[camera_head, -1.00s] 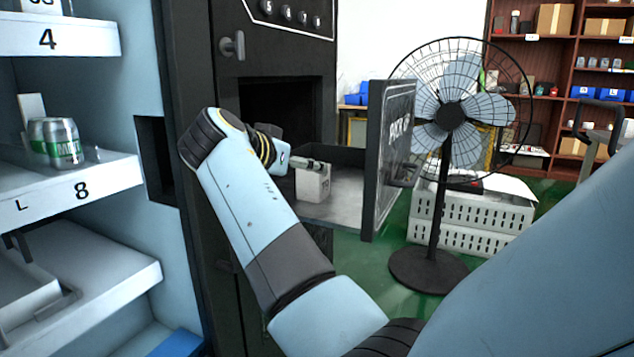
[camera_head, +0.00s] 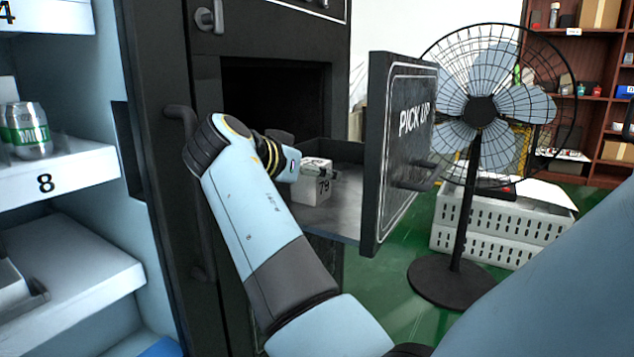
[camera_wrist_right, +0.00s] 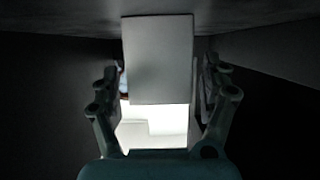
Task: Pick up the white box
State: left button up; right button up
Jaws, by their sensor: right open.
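In the right wrist view the box (camera_wrist_right: 158,60) is a plain pale block between the two fingers. My right gripper (camera_head: 318,170) reaches over the tray at the box and partly covers its upper part. In the right wrist view this gripper (camera_wrist_right: 160,78) is open, with a finger on each side of the box and narrow gaps beside it. My left gripper is not in view.
The tray (camera_head: 335,215) has dark walls, and an open door marked PICK UP (camera_head: 400,150) stands to its right. A black fan (camera_head: 480,110) and a white crate (camera_head: 500,225) are beyond. White shelves (camera_head: 60,180) with a can (camera_head: 25,130) are at left.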

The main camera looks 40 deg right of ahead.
jog(key=shift+a, duration=0.1)
jog(key=shift+c, duration=0.3)
jog(key=c, duration=1.2)
